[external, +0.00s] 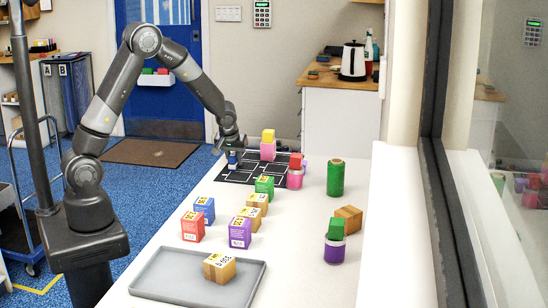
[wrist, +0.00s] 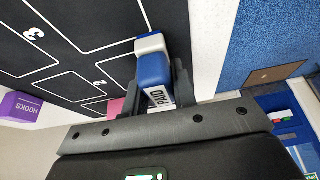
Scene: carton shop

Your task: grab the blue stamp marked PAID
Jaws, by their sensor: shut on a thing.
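The blue stamp (external: 232,160) is at the far left edge of the black mat in the external view. In the wrist view the stamp (wrist: 153,70) has a blue body, a white end and a white label reading PAID. My gripper (wrist: 155,88) is shut on it, one finger on each side. In the external view my gripper (external: 232,147) comes down over the stamp from above. I cannot tell whether the stamp touches the mat or is just above it.
The black mat (external: 238,176) has white numbered cells. A green cylinder (external: 335,178) and several coloured boxes stand nearer. A grey tray (external: 160,285) is at the front.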

